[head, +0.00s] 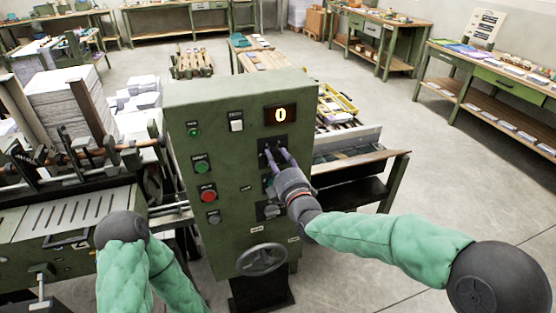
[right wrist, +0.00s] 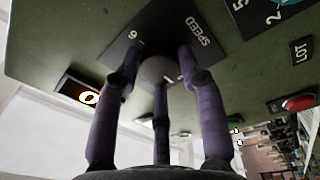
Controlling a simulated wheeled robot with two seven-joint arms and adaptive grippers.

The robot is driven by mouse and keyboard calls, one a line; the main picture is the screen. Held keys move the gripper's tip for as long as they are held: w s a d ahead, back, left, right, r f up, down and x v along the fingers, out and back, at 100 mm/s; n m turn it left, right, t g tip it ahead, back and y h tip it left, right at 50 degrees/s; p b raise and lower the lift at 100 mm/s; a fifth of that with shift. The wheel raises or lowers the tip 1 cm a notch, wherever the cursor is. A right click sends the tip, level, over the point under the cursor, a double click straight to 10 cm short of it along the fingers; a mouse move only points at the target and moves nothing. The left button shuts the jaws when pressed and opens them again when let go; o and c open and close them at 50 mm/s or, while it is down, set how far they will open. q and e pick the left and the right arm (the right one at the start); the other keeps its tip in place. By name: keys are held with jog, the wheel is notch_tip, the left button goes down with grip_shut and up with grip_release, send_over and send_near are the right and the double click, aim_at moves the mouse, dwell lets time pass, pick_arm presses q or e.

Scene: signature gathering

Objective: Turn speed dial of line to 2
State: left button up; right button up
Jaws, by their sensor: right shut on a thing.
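The green control cabinet (head: 220,130) stands in front of me, and its lit display (head: 281,115) reads 0; the display also shows in the right wrist view (right wrist: 88,98). The round grey speed dial (right wrist: 158,72) sits on a black plate (right wrist: 170,22) marked SPEED. My right gripper (head: 274,154) is at this plate, below the display. In the right wrist view its purple fingers (right wrist: 158,85) are closed around the dial. A white mark shows on the dial's face, but I cannot tell which number it points at. My left gripper is not in view.
Green and red buttons (head: 208,193) sit left of my right gripper. Another black knob plate (head: 268,210) and a handwheel (head: 262,259) are below it. A feeder with paper stacks (head: 75,108) stands at the left.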

jog(key=shift+a+r, duration=0.1)
jog(key=shift+r, duration=0.25)
jog(key=o, duration=1)
jog(key=shift+o, duration=0.7)
jog(key=shift+a+f, duration=0.15)
jog(key=shift+a, duration=0.05)
jog(key=shift+s+d+f, duration=0.1)
jog(key=shift+d+f, duration=0.05)
jog(key=r+v, duration=0.1)
jog(key=v, duration=1)
jog(key=shift+s+f, duration=0.4)
jog(key=shift+f, duration=0.05)
jog(key=shift+d, duration=0.15)
